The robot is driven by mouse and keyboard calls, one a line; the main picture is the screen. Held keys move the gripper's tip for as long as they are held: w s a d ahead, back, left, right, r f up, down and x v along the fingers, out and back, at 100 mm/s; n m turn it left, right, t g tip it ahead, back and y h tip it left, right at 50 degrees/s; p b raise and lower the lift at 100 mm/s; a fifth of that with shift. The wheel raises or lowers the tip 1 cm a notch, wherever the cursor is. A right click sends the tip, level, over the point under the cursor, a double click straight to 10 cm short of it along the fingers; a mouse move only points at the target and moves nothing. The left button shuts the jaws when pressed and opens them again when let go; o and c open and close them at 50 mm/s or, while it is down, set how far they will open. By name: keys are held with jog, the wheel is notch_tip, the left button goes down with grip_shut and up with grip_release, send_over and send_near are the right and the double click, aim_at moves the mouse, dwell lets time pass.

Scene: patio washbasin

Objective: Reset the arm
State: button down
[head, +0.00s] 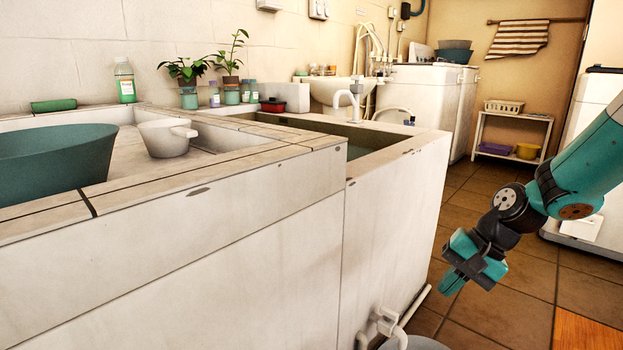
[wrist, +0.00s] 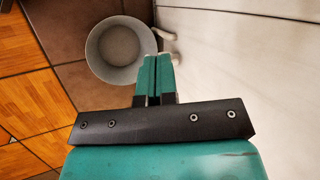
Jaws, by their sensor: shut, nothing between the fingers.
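My gripper (head: 450,283) hangs at the right in the head view, in front of the washbasin's outer wall and above the tiled floor. It points down and to the left. In the wrist view my gripper (wrist: 152,60) has its two teal fingers together, with nothing between them. Below the fingertips a round grey bucket (wrist: 115,50) stands on the floor, apart from them.
The washbasin block (head: 250,255) fills the left and middle. On it are a teal basin (head: 55,165), a white dipper (head: 165,138) and potted plants (head: 188,72). A white pipe (head: 388,322) sticks out low. The brown floor (head: 465,195) is open at right.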

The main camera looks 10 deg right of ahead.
jog(key=s+a+r+n+g+h+p, duration=0.1)
jog(key=s+a+r+n+p, duration=0.1)
jog(key=s+a+r+n, duration=0.7)
jog(key=s+a+r+n+p, duration=0.1)
jog(key=s+a+r+n, duration=0.5)
jog(key=s, duration=0.6)
notch_tip(320, 180, up, 38)
jog(key=p, duration=3.8)
jog(key=shift+a+f+m, duration=0.15)
jog(key=shift+a+m, duration=0.15)
jog(key=shift+a, duration=0.05)
